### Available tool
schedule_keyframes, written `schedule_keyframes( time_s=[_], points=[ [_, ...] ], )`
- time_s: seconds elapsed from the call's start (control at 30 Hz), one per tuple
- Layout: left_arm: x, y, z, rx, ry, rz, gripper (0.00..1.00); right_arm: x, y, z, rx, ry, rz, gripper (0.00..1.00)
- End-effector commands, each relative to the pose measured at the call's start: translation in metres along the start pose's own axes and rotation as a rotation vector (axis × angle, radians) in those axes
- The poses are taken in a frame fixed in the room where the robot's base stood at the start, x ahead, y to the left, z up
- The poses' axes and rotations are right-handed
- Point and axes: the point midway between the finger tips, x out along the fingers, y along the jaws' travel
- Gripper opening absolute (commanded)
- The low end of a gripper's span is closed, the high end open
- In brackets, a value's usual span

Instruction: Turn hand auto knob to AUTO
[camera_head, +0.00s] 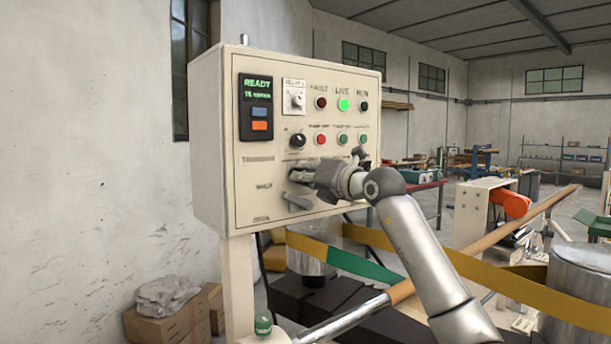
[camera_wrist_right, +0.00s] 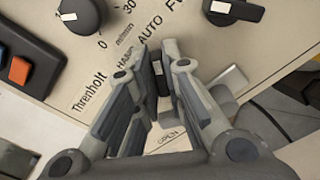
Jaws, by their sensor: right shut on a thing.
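The cream control panel (camera_head: 222,150) stands on a post in the left half of the head view. My right gripper (camera_head: 302,176) reaches its lower face from the right. In the wrist view its fingers (camera_wrist_right: 160,72) are shut on the small dark hand auto knob (camera_wrist_right: 162,82). The printed words HAND and AUTO show just above the fingers, with AUTO on the right. The fingers hide much of the knob, so I cannot tell which word it points to. In the head view the gripper covers most of it. My left gripper is not in view.
A black dial (camera_head: 298,141) and several round buttons and lamps sit above the gripper. A grey lever handle (camera_head: 296,201) is close below it. The display (camera_head: 256,106) reads READY. A yellow and green band and a metal drum (camera_head: 578,290) lie to the right.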

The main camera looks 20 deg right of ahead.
Motion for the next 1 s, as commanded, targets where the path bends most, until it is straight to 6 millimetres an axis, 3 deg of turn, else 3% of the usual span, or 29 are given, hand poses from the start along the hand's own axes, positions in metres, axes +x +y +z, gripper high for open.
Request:
schedule_keyframes(
  time_s=[0.1, 0.13, 0.27, 0.67, 0.83, 1.0],
  points=[
    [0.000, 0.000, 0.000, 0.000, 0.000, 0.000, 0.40, 0.000, 0.000, 0.001, 0.004, -0.001, 0.001, 0.00],
    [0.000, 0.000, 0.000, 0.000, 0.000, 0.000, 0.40, 0.000, 0.000, 0.001, 0.004, -0.001, 0.001, 0.14],
    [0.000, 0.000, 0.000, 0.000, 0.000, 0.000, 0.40, 0.000, 0.000, 0.000, 0.002, -0.001, 0.001, 0.31],
    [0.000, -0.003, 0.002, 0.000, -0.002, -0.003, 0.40, -0.003, 0.000, 0.001, 0.000, -0.001, 0.001, 0.32],
    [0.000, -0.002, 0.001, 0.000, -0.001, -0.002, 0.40, -0.019, -0.001, 0.001, -0.001, -0.002, 0.001, 0.32],
    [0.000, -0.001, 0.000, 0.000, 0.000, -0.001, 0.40, -0.047, -0.001, 0.001, -0.001, -0.002, 0.000, 0.32]
  ],
)
